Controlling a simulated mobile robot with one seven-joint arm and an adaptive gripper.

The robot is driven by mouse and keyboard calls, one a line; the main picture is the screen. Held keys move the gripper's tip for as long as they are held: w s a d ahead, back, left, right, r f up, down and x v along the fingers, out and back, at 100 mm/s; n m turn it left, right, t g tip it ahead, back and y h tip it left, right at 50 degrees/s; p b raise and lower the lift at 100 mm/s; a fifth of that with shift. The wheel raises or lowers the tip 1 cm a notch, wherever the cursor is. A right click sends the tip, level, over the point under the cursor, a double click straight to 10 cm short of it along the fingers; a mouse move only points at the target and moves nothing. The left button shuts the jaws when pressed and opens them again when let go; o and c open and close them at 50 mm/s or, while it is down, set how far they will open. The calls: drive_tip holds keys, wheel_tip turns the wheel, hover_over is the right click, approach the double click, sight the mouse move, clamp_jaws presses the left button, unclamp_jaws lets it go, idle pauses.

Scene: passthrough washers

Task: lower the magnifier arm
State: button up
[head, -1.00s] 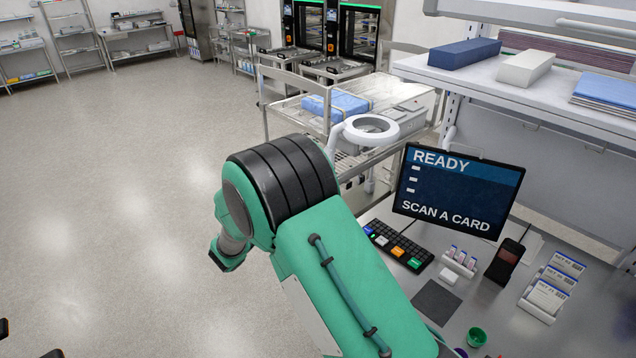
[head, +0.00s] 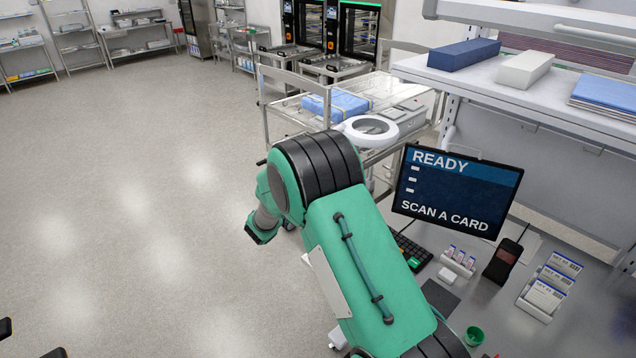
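The magnifier (head: 369,131) is a white ring head. It shows in the head view just beyond my arm's black-banded joint, in front of the wire cart. Its supporting arm is mostly hidden behind my green arm. The far end of my arm shows left of that joint, over the floor and apart from the magnifier in the picture. I cannot make out my gripper's fingers there. Two dark pieces show at the lower left edge, and I cannot tell what they are.
A monitor (head: 458,190) reading "READY, SCAN A CARD" stands on the workbench (head: 500,327). A keypad (head: 411,250), a scanner (head: 503,262) and card holders lie around it. A wire cart (head: 297,108) stands behind. The floor (head: 130,210) to the left is clear.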

drive_tip(key=shift+w, duration=0.1)
clamp_jaws()
drive_tip(key=shift+d, duration=0.15)
